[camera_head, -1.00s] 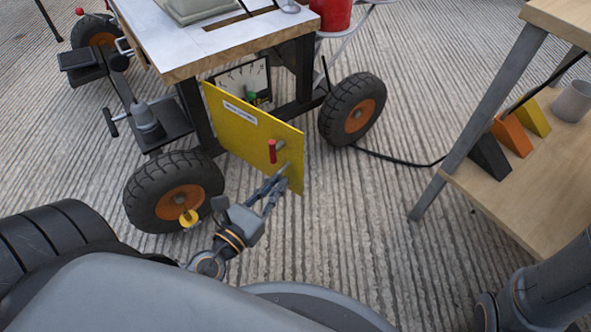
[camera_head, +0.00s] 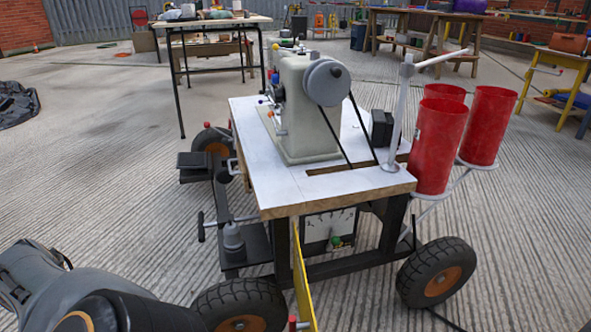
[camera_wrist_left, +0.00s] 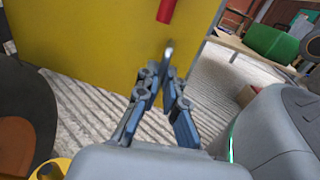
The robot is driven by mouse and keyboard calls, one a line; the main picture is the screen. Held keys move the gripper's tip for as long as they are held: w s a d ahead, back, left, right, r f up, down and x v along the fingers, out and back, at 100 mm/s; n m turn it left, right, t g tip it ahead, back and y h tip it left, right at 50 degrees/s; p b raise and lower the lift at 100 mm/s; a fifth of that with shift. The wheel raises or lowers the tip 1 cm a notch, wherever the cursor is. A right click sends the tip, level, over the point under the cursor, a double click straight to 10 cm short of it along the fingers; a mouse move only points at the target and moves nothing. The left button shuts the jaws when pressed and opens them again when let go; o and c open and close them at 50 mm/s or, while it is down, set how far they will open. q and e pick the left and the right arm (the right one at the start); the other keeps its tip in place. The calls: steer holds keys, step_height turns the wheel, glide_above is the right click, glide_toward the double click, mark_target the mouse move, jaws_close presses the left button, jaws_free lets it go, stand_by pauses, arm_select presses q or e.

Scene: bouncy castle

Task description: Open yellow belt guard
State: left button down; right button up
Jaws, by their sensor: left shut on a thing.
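The yellow belt guard (camera_head: 303,283) hangs below the front edge of the sewing machine table and stands out from it, seen nearly edge-on in the head view. Its lower part is cut off by the frame. A red knob (camera_head: 292,322) shows on it. In the left wrist view the guard's yellow face (camera_wrist_left: 85,40) fills the upper left, with the red knob (camera_wrist_left: 166,10) at the top. My left gripper (camera_wrist_left: 165,78) is shut on the metal handle (camera_wrist_left: 168,50) near the guard's edge. My right gripper is not in view.
The table (camera_head: 285,190) carries the sewing machine (camera_head: 305,105). Red cans (camera_head: 437,140) stand at its right. Black wheels (camera_head: 436,272) flank the frame. A gauge (camera_head: 328,226) and green knob (camera_head: 336,241) show beneath the tabletop.

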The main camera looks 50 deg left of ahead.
arm_select(q)
steer(key=shift+w+a+r, duration=0.1)
steer(key=shift+w+a, duration=0.35)
steer(key=shift+a, duration=0.3)
steer(key=c, duration=1.5)
jaws_free()
steer(key=shift+o, duration=0.2)
steer(key=shift+s+d, duration=0.1)
steer(key=v, duration=1.2)
steer(key=shift+d, duration=0.1)
